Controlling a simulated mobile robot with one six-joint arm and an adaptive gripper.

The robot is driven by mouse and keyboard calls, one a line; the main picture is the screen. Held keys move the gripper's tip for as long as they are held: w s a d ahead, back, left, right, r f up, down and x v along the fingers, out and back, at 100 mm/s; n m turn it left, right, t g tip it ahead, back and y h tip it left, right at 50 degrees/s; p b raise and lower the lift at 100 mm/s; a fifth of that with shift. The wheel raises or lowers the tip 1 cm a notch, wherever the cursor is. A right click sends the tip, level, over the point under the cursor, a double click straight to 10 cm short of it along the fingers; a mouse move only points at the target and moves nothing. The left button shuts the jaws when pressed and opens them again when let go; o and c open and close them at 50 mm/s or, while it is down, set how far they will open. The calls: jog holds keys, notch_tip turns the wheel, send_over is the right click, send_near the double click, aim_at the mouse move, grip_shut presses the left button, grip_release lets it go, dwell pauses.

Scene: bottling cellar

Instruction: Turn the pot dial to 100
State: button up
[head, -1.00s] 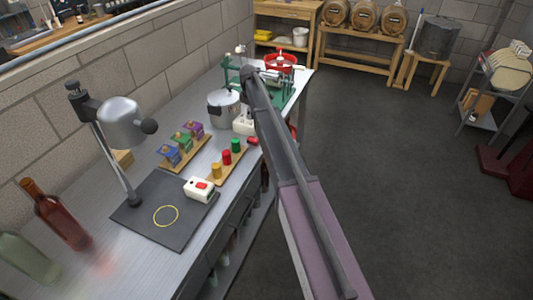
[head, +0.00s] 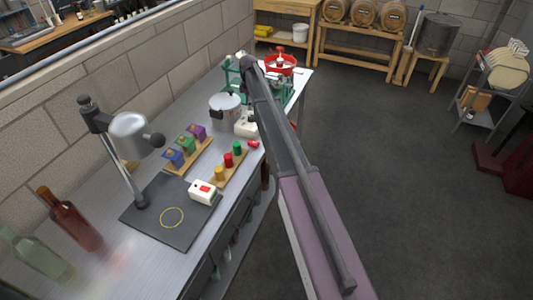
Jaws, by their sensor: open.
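A silver pot (head: 225,110) with a lid and dark side handles stands on the metal workbench, left of my arm. A white unit (head: 246,124) sits right beside the pot, partly behind my arm. I cannot make out a dial or its numbers on either at this size. My arm reaches up the middle of the view, its far end beyond the pot near a green stand. My gripper cannot be made out; it seems hidden behind the arm.
On the workbench (head: 120,262) are a lamp (head: 130,135), a dark mat (head: 150,228), a white box with a red button (head: 202,192), racks of coloured pieces (head: 229,170) and two bottles (head: 70,220). A red basin (head: 282,66) stands at the far end.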

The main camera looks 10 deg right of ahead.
aim_at(251, 117)
jog(key=shift+r+p, duration=3.3)
jog(key=shift+r, duration=0.3)
jog(key=s+f+m+b, duration=0.3)
jog(key=s, duration=0.7)
jog(key=s+f+m+b, duration=0.3)
jog(key=s+f+m, duration=0.1)
jog(key=s, duration=0.6)
jog(key=s+f+m+b, duration=0.3)
jog(key=s+b, duration=0.1)
jog(key=s, duration=0.7)
jog(key=shift+f+m, duration=0.15)
jog(key=shift+m, duration=0.15)
jog(key=s+m, duration=0.4)
jog(key=s, duration=1)
jog(key=shift+s+m, duration=0.25)
jog(key=shift+m, duration=0.15)
